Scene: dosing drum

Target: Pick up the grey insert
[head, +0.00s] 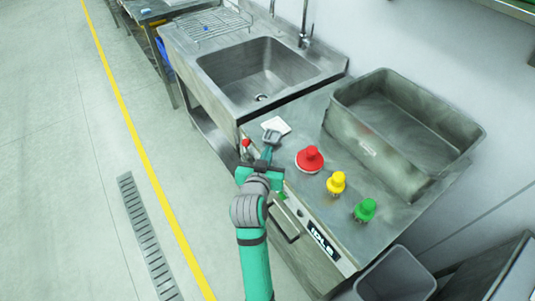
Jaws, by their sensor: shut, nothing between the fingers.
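My gripper (270,137) is at the end of my teal and grey arm, over the left part of the steel counter. It is shut and empty. A small pale, flat square piece (281,123) lies on the counter right at the fingertips, partly covered by them. I cannot tell whether this piece is the grey insert, or whether the fingers touch it. No other small grey piece stands out clearly.
Red (310,158), yellow (336,183) and green (365,210) knob-like pieces stand right of my gripper. A large grey tub (365,147) sits behind them. A sink (258,70) adjoins the counter (320,215). A grey bin (396,272) stands below.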

